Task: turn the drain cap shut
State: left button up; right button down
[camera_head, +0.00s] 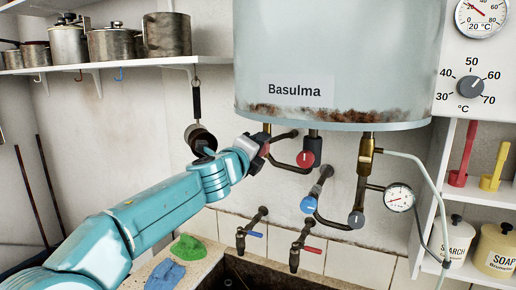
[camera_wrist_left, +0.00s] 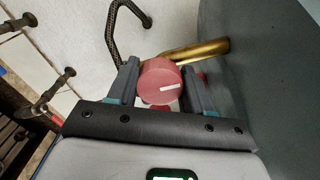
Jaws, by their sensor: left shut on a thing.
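The drain cap (camera_wrist_left: 160,84), round and red with a white line on its face, sits between the fingers of my left gripper (camera_wrist_left: 160,68) in the left wrist view. The fingers touch it on both sides and are shut on it. The white line lies nearly level in that view. A brass pipe (camera_wrist_left: 196,52) runs just behind the cap. In the head view my left gripper (camera_head: 259,146) is under the left underside of the boiler (camera_head: 340,60), and hides most of the cap there. My right gripper is not in view.
Beside the gripper hang a red knob (camera_head: 305,158), a blue knob (camera_head: 308,204) and a grey knob (camera_head: 356,220) on pipes. A gauge (camera_head: 398,197) is further right. Two taps stand over the trough (camera_head: 255,275). A ladle (camera_head: 199,135) hangs behind my arm.

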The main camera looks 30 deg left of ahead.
pick_arm(q)
jog(key=shift+d+f, duration=0.1)
jog(key=shift+f, duration=0.1)
jog(key=o, duration=0.9)
jog(key=shift+c, duration=0.2)
jog(key=shift+o, duration=0.8)
jog(key=shift+r, duration=0.15)
jog(key=shift+s, duration=0.1)
jog(key=s+b, duration=0.2)
jog(key=s, duration=1.4)
jog(key=shift+d+b, duration=0.4)
jog(key=shift+d, duration=0.05)
